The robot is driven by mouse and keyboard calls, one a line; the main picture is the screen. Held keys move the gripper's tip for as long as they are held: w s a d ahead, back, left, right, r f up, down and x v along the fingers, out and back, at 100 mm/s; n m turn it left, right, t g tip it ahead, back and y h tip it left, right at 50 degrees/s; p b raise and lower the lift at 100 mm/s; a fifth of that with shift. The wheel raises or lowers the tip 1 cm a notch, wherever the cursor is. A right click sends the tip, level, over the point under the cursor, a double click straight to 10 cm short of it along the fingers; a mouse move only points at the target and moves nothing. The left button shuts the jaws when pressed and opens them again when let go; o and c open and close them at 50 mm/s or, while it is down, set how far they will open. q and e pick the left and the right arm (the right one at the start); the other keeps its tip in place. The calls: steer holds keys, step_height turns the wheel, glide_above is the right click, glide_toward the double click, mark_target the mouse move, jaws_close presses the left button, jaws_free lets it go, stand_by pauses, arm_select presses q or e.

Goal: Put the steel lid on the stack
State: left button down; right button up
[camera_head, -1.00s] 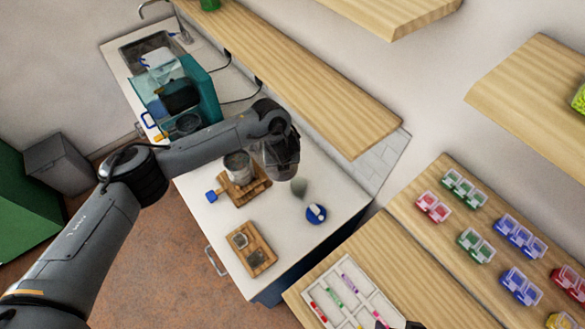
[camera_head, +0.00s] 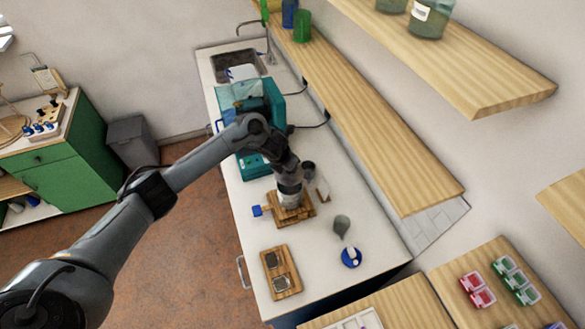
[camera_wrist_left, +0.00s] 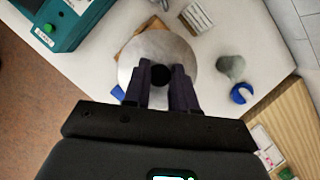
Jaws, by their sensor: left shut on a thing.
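The steel lid (camera_wrist_left: 160,48) is a round grey disc with a black knob in the left wrist view. My left gripper (camera_wrist_left: 161,80) is shut on its knob. In the head view my left gripper (camera_head: 288,172) points down over the stack, a grey steel cylinder (camera_head: 290,194) on a wooden stand (camera_head: 297,212). The lid looks level and roughly centred over the stack. I cannot tell whether it touches it, since the lid hides the stack from the wrist and the gripper covers the top. My right gripper is not in view.
A blue piece (camera_head: 257,210) sticks out left of the stand. A grey-green rounded thing (camera_head: 342,224) and a blue round thing (camera_head: 351,257) lie to the right. A wooden tray (camera_head: 268,270) is in front. A teal machine (camera_head: 252,110) stands behind.

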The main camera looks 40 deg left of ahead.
mark_target(288, 175)
arm_select(q)
steer(key=shift+f+b, duration=2)
steer(key=shift+f, duration=0.6)
steer(key=shift+w, duration=0.15)
steer(key=shift+f+b, duration=0.5)
steer(key=shift+b, duration=0.25)
stand_by(0.6)
steer(key=c, duration=0.8)
jaws_free()
steer(key=shift+r, duration=0.1)
